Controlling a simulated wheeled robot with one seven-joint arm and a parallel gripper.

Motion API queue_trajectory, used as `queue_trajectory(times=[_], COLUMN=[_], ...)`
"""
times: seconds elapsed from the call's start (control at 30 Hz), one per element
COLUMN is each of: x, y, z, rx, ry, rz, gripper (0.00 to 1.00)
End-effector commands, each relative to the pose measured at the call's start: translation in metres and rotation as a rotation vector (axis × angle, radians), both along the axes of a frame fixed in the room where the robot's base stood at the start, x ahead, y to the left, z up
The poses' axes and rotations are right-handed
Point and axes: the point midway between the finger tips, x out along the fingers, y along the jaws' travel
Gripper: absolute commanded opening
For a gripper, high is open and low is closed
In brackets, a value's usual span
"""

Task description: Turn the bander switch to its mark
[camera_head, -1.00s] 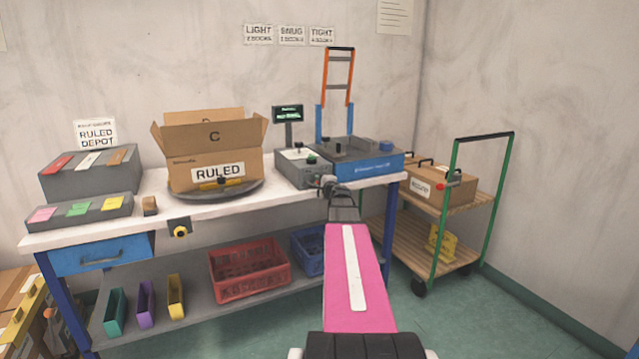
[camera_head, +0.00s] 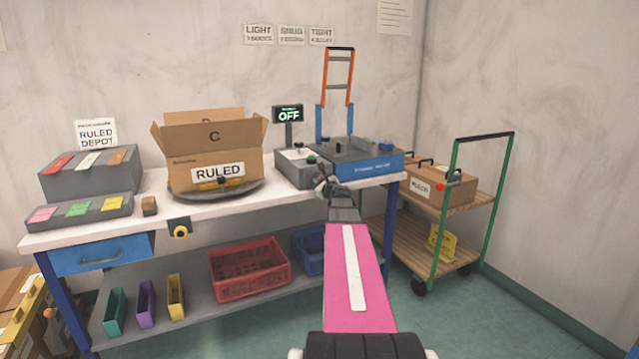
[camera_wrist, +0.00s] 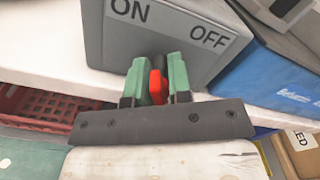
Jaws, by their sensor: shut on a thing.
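The bander is a grey box (camera_head: 303,172) at the right part of the bench, with ON and OFF printed on its front face (camera_wrist: 165,35) in the wrist view. Its red switch (camera_wrist: 157,86) sits between the two green fingers of my gripper (camera_wrist: 156,82), which is shut on it. The fingers hide the switch's sides and base, so I cannot tell exactly which label it points to. In the head view my gripper (camera_head: 326,184) is at the box's front right, and the switch is hidden. The small display (camera_head: 288,114) above the box reads OFF.
A blue-fronted machine (camera_head: 365,165) stands right beside the grey box. A RULED carton (camera_head: 217,155) sits on a dark turntable to the left. A red crate (camera_head: 250,268) is on the lower shelf. A green-framed cart (camera_head: 485,220) stands to the right.

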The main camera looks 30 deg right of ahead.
Motion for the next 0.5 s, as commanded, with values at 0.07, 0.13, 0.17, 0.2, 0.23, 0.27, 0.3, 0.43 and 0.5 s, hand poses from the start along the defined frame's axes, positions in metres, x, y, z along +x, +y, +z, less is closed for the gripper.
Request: queue_trajectory(times=[0.07, 0.13, 0.17, 0.2, 0.23, 0.27, 0.3, 0.43, 0.5], x=[-0.0005, -0.0005, -0.0005, -0.0005, -0.0006, -0.0006, -0.0006, -0.0006, -0.0006], y=[0.0003, 0.0003, 0.0003, 0.0003, 0.0004, 0.0004, 0.0004, 0.0003, 0.0003], z=[-0.0005, -0.0005, -0.0005, -0.0005, -0.0006, -0.0006, -0.0006, -0.0006, -0.0006], rx=[0.071, 0.134, 0.159, 0.193, 0.217, 0.241, 0.271, 0.355, 0.392], ry=[0.001, 0.001, 0.001, 0.001, 0.001, 0.001, 0.001, 0.001, 0.001], rz=[0.001, 0.001, 0.001, 0.000, 0.000, 0.000, 0.000, 0.000, 0.000], gripper=[0.00, 0.00, 0.00, 0.00, 0.00, 0.00, 0.00, 0.00, 0.00])
